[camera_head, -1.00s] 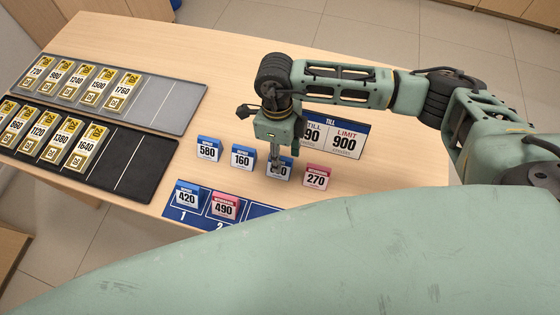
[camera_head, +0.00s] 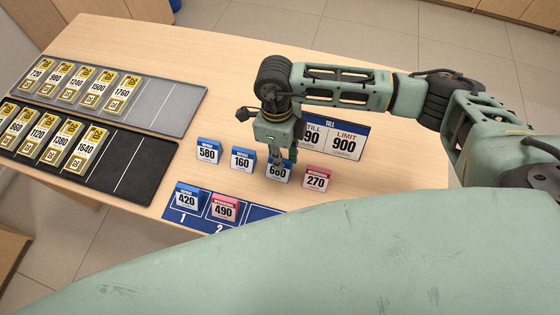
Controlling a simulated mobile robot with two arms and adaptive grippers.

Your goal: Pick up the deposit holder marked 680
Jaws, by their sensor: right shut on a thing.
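The blue-topped deposit holder marked 680 (camera_head: 279,172) stands on the wooden counter, between the blue holder marked 160 (camera_head: 242,159) and the red-topped holder marked 270 (camera_head: 317,178). My right gripper (camera_head: 276,158) points down at the 680 holder and is shut on it. The gripper hides part of the holder's upper left side. The holder looks upright, at about counter level; I cannot tell whether it touches the counter. My left gripper is out of view.
A blue holder marked 580 (camera_head: 208,151) stands further left. Holders marked 420 (camera_head: 187,197) and 490 (camera_head: 224,208) sit on a numbered blue mat (camera_head: 258,213) in front. A till limit sign (camera_head: 345,139) stands behind. Grey (camera_head: 172,104) and black (camera_head: 140,176) trays with gold cards are at left.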

